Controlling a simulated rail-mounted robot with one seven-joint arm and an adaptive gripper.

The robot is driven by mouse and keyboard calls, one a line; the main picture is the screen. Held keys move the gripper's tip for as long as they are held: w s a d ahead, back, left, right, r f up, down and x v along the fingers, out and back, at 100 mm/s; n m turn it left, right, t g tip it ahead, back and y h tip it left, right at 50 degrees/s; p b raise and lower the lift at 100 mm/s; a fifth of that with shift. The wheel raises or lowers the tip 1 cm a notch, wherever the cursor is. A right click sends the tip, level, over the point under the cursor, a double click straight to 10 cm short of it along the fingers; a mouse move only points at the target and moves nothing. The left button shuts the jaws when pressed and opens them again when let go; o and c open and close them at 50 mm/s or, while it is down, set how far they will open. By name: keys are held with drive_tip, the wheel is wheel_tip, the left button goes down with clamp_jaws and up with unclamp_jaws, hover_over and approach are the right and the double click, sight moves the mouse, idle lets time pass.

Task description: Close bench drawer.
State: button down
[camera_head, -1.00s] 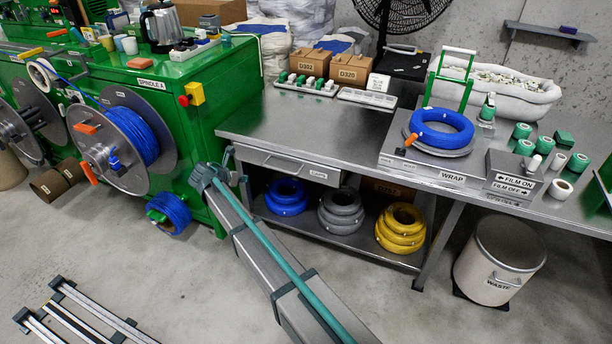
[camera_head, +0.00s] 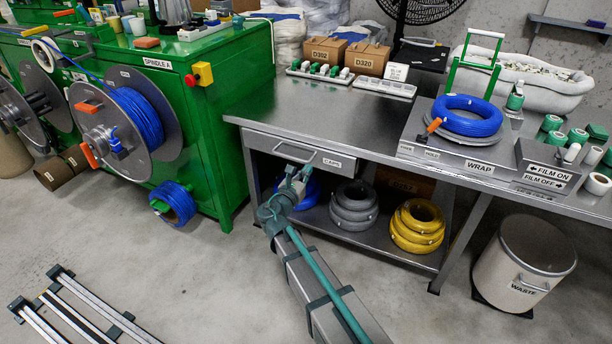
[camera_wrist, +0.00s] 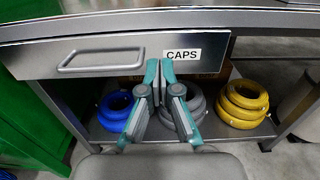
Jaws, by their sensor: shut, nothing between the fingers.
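The bench drawer (camera_head: 268,143) is a grey metal front with a bar handle and a CAPS label, set under the left part of the bench top. In the wrist view the drawer front (camera_wrist: 75,61) fills the upper left, its handle left of centre. My gripper (camera_head: 298,172) is shut and empty, just in front of the drawer's lower edge. In the wrist view its fingertips (camera_wrist: 159,66) point at the drawer front, right of the handle and beside the CAPS label. Whether they touch it, and how far the drawer stands out, I cannot tell.
The steel bench (camera_head: 300,110) has a lower shelf with blue, grey (camera_head: 353,207) and yellow (camera_head: 417,226) cable coils. A green machine (camera_head: 235,110) stands to the left, a waste bin (camera_head: 522,265) to the right. The floor in front is mostly open.

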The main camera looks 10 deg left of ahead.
sight(319, 154)
drive_tip(key=b+x, duration=0.1)
drive_tip(key=x, duration=0.8)
drive_tip(key=shift+w+d, duration=0.1)
drive_tip(key=shift+w, duration=0.3)
drive_tip(key=shift+w+d, duration=0.1)
drive_tip(key=shift+w, duration=0.15)
